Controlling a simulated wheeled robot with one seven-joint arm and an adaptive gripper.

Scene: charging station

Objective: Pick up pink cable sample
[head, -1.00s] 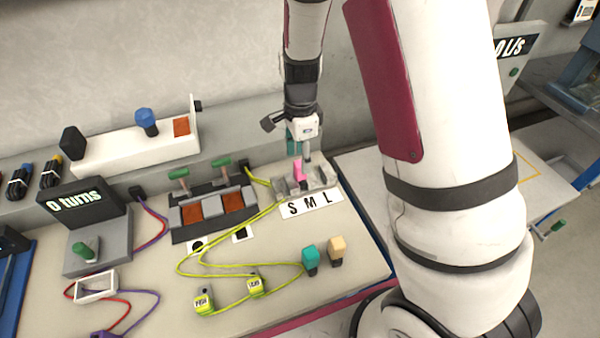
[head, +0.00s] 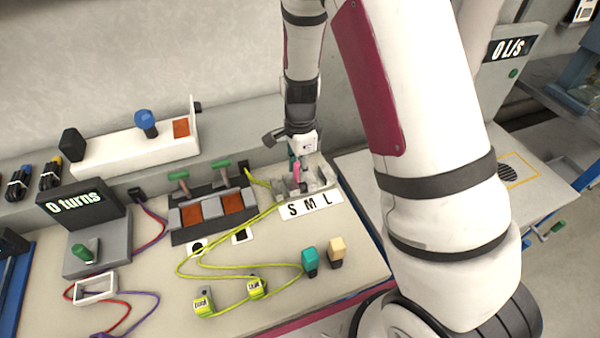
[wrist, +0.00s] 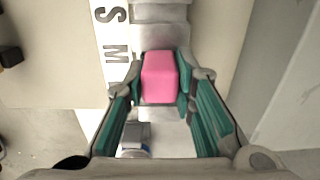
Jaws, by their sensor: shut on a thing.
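The pink cable sample (wrist: 160,78) is a pink block between the fingers of my gripper (wrist: 161,85) in the wrist view. In the head view the pink sample (head: 296,172) shows at the fingertips of my gripper (head: 298,168), over the grey holder (head: 320,180) labelled S M L. My gripper is shut on the sample, with a green-padded finger on either side. Whether the sample's lower end still touches the holder is hidden.
Teal (head: 310,257) and beige (head: 336,248) plugs stand in front of the holder. Yellow-green cables with tagged ends (head: 204,302) lie left of them. A red-and-grey switch block (head: 212,208) sits left of the holder. A grey wall rises behind.

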